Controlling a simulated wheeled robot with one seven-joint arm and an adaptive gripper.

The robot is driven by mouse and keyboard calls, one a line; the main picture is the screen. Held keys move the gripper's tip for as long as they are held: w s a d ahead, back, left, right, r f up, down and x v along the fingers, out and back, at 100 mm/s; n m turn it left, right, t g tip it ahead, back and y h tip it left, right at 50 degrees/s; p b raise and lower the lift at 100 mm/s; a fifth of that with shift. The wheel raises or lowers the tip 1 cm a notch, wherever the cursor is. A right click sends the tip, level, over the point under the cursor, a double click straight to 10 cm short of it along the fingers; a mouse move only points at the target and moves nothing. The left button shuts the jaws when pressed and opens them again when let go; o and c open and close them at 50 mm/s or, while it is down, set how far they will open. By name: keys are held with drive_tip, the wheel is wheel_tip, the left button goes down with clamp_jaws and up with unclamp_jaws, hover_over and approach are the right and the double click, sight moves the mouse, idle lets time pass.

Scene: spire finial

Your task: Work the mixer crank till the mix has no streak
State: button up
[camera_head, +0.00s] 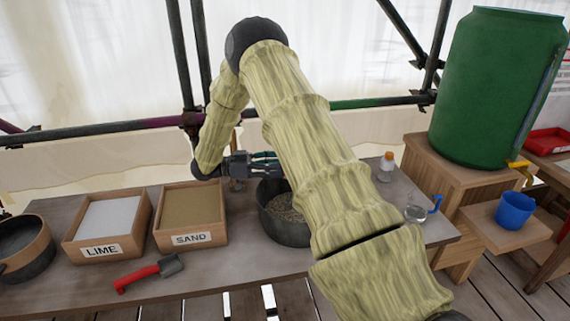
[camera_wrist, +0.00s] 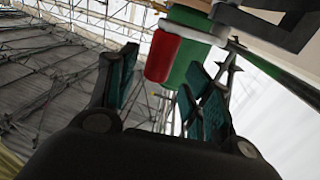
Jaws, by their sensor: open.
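A dark round mixing pan (camera_head: 285,233) stands on the bench with a grey, grainy mix (camera_head: 284,205) in it. My arm covers its right side, so any streak there is hidden. My gripper (camera_head: 264,166) is at the pan's back-left edge, above the bench, with its fingers pointing right. It is open with teal pads, and the wrist view shows the gap between its fingers (camera_wrist: 162,88). In that view a red cylinder (camera_wrist: 163,57) and a green cylinder (camera_wrist: 190,50) hang just beyond the fingers. I cannot tell whether either is the crank's grip. No crank is clear in the head view.
A LIME box (camera_head: 100,250), a SAND box (camera_head: 192,239) and a red-handled trowel (camera_head: 140,276) lie left of the pan. A small bottle (camera_head: 387,164) and a glass cup (camera_head: 415,213) stand right. A green barrel (camera_head: 492,90) and blue bucket (camera_head: 515,210) are farther right.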

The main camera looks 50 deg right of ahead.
drive_tip(key=v, duration=0.8)
